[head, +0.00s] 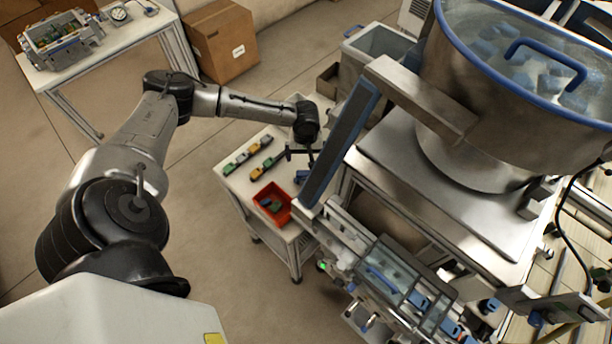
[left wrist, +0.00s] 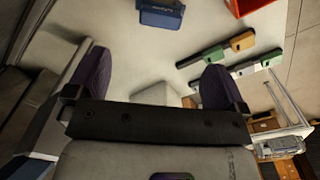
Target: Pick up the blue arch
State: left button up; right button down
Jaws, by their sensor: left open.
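A small blue piece, which looks like the blue arch (head: 301,176), lies on the white cart top, near the right edge in the head view. In the left wrist view the blue arch (left wrist: 161,14) shows at the top edge, partly cut off. My left gripper (head: 300,154) hangs over the cart close to it. In the left wrist view the fingers of my left gripper (left wrist: 157,80) are wide apart with nothing between them, and the arch is beyond them. My right gripper is not in view.
A red bin (head: 287,217) with small pieces inside stands at the front of the cart. Two rows of coloured pieces (head: 242,159) lie on the cart's left part. A tilted dark blue-edged conveyor (head: 340,143) and a large steel bowl (head: 470,105) stand close on the right.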

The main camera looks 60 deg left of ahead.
aim_at(305, 173)
pick_arm(q)
notch_tip(305, 173, down, 12)
jog(key=shift+a+f+p, duration=0.1)
jog(key=shift+f+p, duration=0.15)
jog(key=shift+p, duration=0.25)
dwell(0.3)
jog(key=shift+c, duration=0.2)
jog(key=c, duration=1)
